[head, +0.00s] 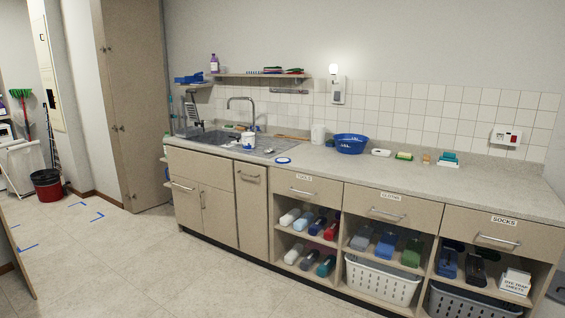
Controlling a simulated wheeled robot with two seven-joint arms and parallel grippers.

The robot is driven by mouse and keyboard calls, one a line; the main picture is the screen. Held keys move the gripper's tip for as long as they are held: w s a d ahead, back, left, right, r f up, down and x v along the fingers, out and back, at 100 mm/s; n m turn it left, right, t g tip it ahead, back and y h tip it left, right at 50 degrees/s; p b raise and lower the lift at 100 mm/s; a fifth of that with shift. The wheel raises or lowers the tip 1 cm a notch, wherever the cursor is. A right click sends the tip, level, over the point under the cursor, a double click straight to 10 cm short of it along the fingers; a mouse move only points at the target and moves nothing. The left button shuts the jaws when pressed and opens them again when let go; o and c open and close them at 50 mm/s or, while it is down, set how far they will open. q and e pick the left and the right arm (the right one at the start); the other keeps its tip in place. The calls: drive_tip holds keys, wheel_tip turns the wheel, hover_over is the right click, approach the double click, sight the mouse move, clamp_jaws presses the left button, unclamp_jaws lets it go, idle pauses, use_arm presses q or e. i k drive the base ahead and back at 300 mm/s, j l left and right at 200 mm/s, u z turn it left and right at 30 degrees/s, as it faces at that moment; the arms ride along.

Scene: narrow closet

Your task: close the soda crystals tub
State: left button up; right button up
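A small white tub with a blue label (248,141), likely the soda crystals tub, stands upright near the front edge of the sink unit. Something dark blue shows at its top right; it is too small to tell what. A round blue and white disc (283,160), which looks like a lid, lies flat on the counter to the right of the tub, apart from it. Neither of my grippers is in view.
The worktop (450,190) is largely clear at the front right. A tap (240,100) rises behind the tub. Drawers and open shelves lie below. The floor (110,265) in front is clear.

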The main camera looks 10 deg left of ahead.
sight(248, 139)
drive_tip(key=i+j+z, duration=0.25)
drive_tip(key=i+j, duration=0.5)
drive_tip(key=i, duration=0.4)
drive_tip(key=i+j+z, duration=0.25)
drive_tip(key=i+j, duration=0.7)
drive_tip(key=i+j+z, duration=0.25)
drive_tip(key=i+j, duration=0.85)
drive_tip(key=j, duration=0.1)
